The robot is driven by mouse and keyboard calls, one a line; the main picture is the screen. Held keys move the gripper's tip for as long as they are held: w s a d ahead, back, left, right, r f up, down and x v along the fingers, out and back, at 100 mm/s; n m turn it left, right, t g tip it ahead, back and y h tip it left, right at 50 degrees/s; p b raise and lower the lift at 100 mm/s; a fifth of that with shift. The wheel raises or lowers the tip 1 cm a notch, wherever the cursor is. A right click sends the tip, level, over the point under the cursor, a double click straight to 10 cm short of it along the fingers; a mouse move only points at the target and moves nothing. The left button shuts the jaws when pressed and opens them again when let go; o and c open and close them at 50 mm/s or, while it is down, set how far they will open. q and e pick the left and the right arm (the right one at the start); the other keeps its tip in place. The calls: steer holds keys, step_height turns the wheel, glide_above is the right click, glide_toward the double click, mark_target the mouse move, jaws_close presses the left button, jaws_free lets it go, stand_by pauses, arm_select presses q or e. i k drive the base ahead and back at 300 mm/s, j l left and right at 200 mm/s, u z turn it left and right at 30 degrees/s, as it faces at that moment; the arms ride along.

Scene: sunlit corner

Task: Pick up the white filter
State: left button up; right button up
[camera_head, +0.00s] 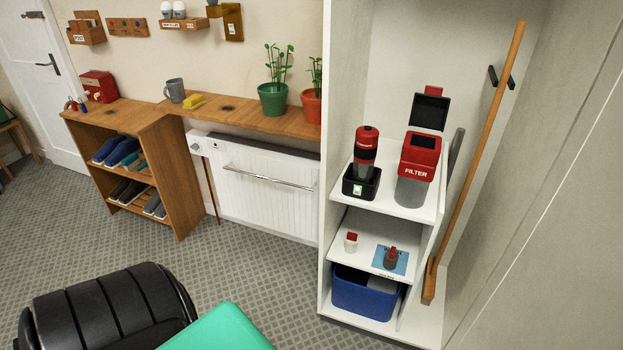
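A small white filter (351,244) with a red top stands on the middle shelf (368,226) of the white cabinet, toward the left. To its right, a dark grey filter (391,261) with a red top sits on a blue mat (402,266). On the shelf above, a red and grey canister with an open black lid (432,111) bears the word FILTER. Beside it, a red and dark handheld device (366,146) stands in a black dock (359,186). Neither of my grippers is in view.
The cabinet's left side wall (335,110) and a wooden-handled tool (478,150) flank the shelves. A blue bin (366,294) sits below the middle shelf. A white radiator (255,190) and wooden shoe shelf (125,165) stand left. Carpet before the radiator is clear.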

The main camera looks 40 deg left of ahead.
mark_target(352, 239)
steer(key=u, duration=1.1)
